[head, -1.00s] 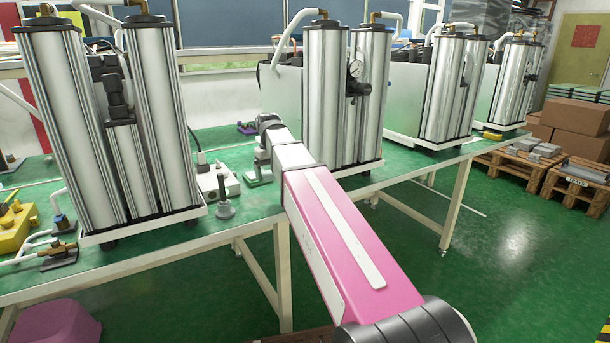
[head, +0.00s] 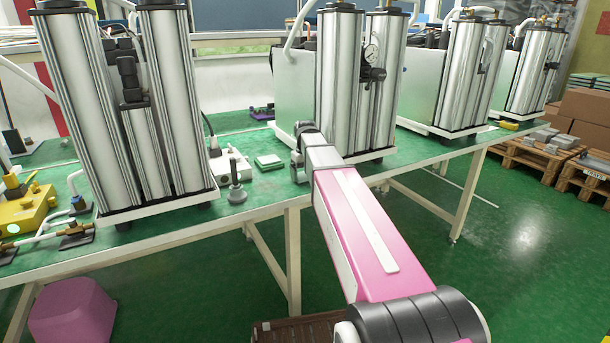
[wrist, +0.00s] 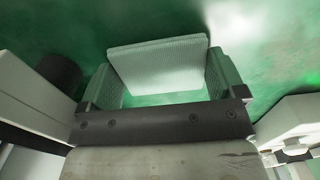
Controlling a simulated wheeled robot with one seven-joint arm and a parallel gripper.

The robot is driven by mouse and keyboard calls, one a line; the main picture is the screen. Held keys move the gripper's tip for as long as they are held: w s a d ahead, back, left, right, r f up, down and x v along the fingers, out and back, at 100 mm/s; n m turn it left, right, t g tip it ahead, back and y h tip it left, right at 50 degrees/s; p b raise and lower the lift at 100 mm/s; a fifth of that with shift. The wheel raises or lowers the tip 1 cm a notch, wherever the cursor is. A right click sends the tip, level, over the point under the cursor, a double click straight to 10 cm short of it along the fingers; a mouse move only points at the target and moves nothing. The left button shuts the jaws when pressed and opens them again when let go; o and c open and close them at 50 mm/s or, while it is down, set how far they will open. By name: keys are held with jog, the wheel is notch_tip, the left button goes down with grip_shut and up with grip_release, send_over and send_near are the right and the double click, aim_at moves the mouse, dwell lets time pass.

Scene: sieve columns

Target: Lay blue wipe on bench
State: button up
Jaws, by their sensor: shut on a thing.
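My gripper (wrist: 163,82) is shut on a pale, finely ribbed flat pad (wrist: 158,60), seen between its two fingers in the wrist view. The pad looks whitish green, not clearly blue, and I take it to be the wipe. The green bench top (head: 215,215) lies beneath it; I cannot tell whether they touch. In the head view my gripper (head: 298,167) is over the bench, in front of the middle silver column unit, and its fingers and the pad are mostly hidden by my arm. A small green-and-white block (head: 268,160) lies on the bench left of my gripper.
A grey knobbed post (head: 237,180) and a white socket box (head: 225,160) stand left of the gripper. Silver column units (head: 330,85) stand behind and on both sides (head: 125,110). A yellow device (head: 25,215) is far left. The bench's front edge is near.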

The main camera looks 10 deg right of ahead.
jog(key=shift+f, duration=0.2)
jog(key=o, duration=0.6)
notch_tip(320, 180, up, 12)
jog(key=shift+r, duration=0.1)
dwell(0.4)
